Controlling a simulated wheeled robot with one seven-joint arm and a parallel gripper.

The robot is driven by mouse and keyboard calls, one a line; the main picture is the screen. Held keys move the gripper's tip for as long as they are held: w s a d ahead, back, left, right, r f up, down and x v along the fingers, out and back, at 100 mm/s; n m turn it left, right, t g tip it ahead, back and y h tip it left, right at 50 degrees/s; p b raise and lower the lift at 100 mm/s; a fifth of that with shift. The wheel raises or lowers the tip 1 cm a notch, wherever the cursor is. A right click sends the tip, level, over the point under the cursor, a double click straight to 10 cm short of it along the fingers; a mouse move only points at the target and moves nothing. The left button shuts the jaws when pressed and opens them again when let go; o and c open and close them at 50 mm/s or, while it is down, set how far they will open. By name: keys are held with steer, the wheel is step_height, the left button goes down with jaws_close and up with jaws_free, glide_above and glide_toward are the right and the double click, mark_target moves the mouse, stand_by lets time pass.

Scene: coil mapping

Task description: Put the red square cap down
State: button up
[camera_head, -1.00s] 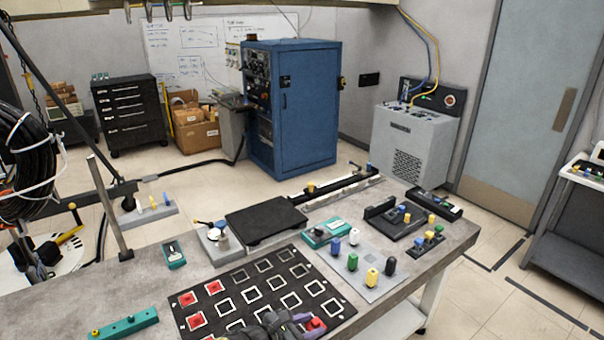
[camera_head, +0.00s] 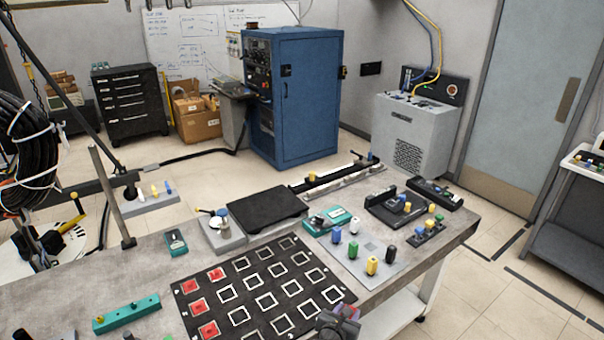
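My gripper (camera_head: 340,322) is at the bottom edge of the head view, at the near right corner of the black mat (camera_head: 240,327). A small patch of red, a red square cap (camera_head: 349,312), shows at the gripper and appears held in it. The fingers and most of this cap are hidden by the gripper body. Several other red square caps lie in white-outlined squares at the mat's left side, among them a far one (camera_head: 217,274), a left one (camera_head: 191,286) and a near one (camera_head: 208,330). The other visible squares look empty.
A grey plate with blue, green, yellow, white and black pegs (camera_head: 353,250) stands right of the mat. A teal block (camera_head: 126,314) lies to the left. A black platform (camera_head: 262,209) is behind the mat. The table edge (camera_head: 425,263) runs along the right.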

steer(key=shift+s+d+r+n+t+y, duration=0.75)
steer(key=shift+d+n+y, duration=2.3)
steer(key=shift+d, duration=1.75)
step_height(320, 180, down, 10)
steer(key=b, duration=1)
steer(key=shift+w, duration=0.15)
steer(key=shift+a+r+m+y, duration=0.1)
steer(key=shift+m+y, duration=0.15)
steer(key=s+a+r+p, duration=0.2)
steer(key=a+r+p, duration=0.1)
steer(key=r+p, duration=0.4)
steer(key=s+a+r+p, duration=0.2)
steer(key=a+r+p, duration=0.2)
steer(key=p, duration=0.8)
step_height(320, 180, up, 3)
steer(key=shift+s+f, duration=0.15)
steer(key=shift+s, duration=0.05)
